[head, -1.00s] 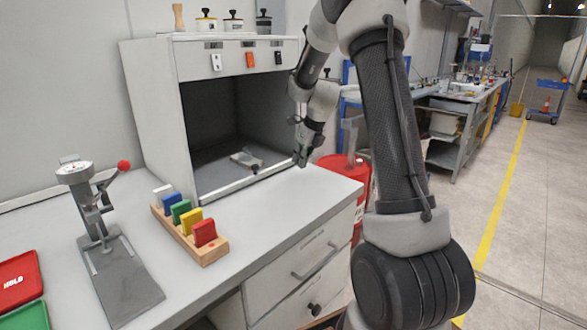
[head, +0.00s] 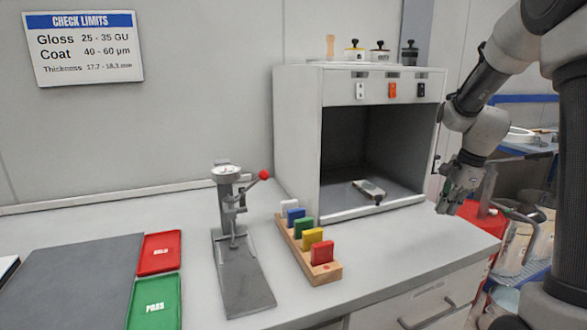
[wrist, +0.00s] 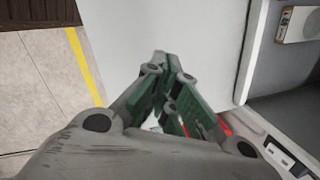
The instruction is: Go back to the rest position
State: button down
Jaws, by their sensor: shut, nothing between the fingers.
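My gripper (head: 447,208) hangs at the right in the head view, fingers pointing down, near the right end of the bench and to the right of the open cabinet. It is shut and empty. In the wrist view my gripper (wrist: 162,58) shows its fingers brought together at the tips, with nothing held between them. My arm comes down from the upper right of the head view, clear of the cabinet.
The grey cabinet (head: 297,135) holds a small grey device (head: 369,190). On the bench (head: 385,255) stand a rack of coloured blocks (head: 329,270), a lever press (head: 240,270), a red tray (head: 159,253) and a green tray (head: 155,303). A red drum (head: 487,222) stands beyond the bench's right end.

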jog(key=s+a+r+n, duration=0.2)
jog(key=s+n, duration=0.4)
jog(key=s, duration=0.3)
jog(key=s+a+r+n+t+h, duration=0.1)
jog(key=s+a+r+n, duration=0.1)
jog(key=s+r+n, duration=0.3)
jog(key=s+a+r+n+t, duration=0.1)
jog(key=s+r+n, duration=0.3)
jog(key=s, duration=0.9)
jog(key=a+n, duration=0.1)
jog(key=n, duration=0.2)
jog(key=shift+r+h, duration=0.2)
jog(key=shift+h, duration=0.1)
jog(key=shift+s+a, duration=0.1)
